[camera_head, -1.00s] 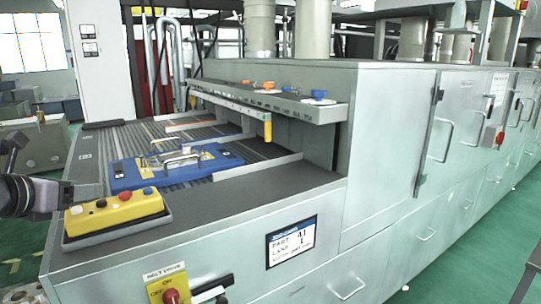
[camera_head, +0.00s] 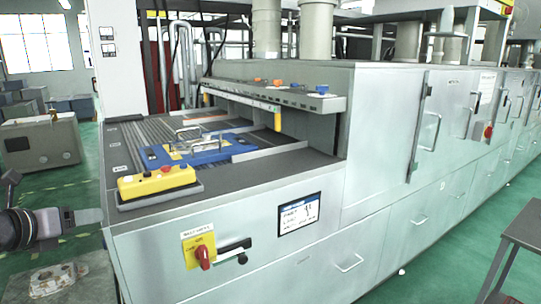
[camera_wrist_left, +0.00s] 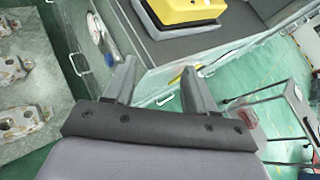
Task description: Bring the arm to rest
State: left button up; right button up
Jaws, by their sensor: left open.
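My left gripper (camera_head: 88,217) is at the left edge of the head view, beside the machine's near left corner and below the yellow control box (camera_head: 157,182). In the left wrist view its two fingers (camera_wrist_left: 158,82) stand apart with nothing between them. The yellow control box also shows at the top of the wrist view (camera_wrist_left: 180,12). My right gripper is in neither view.
The grey machine (camera_head: 270,220) has a blue fixture (camera_head: 212,155) on its belt and a red switch (camera_head: 203,257) on its front. Metal castings (camera_wrist_left: 28,122) lie at the wrist view's left. A grey table (camera_head: 525,232) stands at right. Green floor is open between.

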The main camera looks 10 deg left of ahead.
pick_arm(q)
jog(key=s+d+f+n+g, duration=0.1)
jog(key=s+d+f+n, duration=0.15)
jog(key=f+n, duration=0.4)
jog(key=s+d+f+n, duration=0.1)
jog(key=s+f+n, duration=0.25)
jog(key=f, duration=0.55)
jog(key=s+d+f+n+g, duration=0.15)
jog(key=s+f+n, duration=0.25)
jog(key=f, duration=0.4)
jog(key=s+d+f+n, duration=0.5)
jog(key=d+n, duration=0.3)
jog(key=d, duration=0.2)
jog(key=s+d+f+n+h, duration=0.1)
jog(key=s+d+f+n, duration=0.5)
jog(key=d+n, duration=0.3)
jog(key=shift+s+d+f, duration=0.2)
jog(key=shift+d+f, duration=0.05)
jog(key=shift+d, duration=0.1)
jog(key=shift+c, duration=0.3)
